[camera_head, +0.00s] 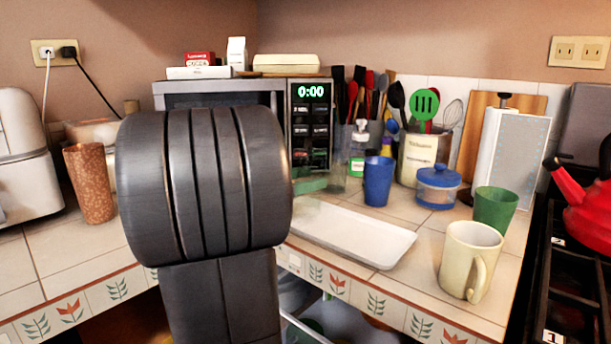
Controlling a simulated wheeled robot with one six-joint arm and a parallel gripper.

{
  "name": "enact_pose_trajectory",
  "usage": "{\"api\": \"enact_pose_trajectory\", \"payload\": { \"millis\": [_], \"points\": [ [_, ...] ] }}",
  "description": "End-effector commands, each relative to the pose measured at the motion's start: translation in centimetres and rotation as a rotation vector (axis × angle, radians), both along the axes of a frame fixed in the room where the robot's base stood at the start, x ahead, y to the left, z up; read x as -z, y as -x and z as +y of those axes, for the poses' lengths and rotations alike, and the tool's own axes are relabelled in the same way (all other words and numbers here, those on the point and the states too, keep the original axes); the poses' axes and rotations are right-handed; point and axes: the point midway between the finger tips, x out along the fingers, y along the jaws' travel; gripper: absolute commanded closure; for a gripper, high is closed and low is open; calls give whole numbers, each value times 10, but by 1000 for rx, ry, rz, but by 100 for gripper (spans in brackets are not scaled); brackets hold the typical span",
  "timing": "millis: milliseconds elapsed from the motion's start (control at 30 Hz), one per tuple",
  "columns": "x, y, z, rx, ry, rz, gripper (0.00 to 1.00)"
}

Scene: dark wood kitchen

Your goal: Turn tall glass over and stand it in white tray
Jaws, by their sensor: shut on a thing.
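The white tray (352,233) lies flat on the tiled counter, right of my dark arm, which hides its left end. A tall clear glass (338,160) shows faintly behind the tray, in front of the microwave's right edge. I cannot tell which way up it is. A faint see-through shape also shows over the tray's left end beside my arm; I cannot make out what it is. My gripper is hidden behind my arm, so its fingers and anything between them do not show.
A soap bottle (359,150) and utensil crock (420,157) stand behind. The tray's visible middle is bare.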

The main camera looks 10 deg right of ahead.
Motion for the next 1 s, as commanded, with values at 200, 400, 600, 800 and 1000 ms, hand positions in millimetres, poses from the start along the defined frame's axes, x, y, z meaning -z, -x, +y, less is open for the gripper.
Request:
{"api": "enact_pose_trajectory", "payload": {
  "millis": [200, 400, 600, 800, 1000],
  "points": [
    [0, 0, 0, 0, 1, -1, 83],
    [1, 0, 0, 0, 1, -1, 83],
    [4, 0, 0, 0, 1, -1, 83],
    [6, 0, 0, 0, 1, -1, 83],
    [9, 0, 0, 0, 1, -1, 83]
  ]
}}
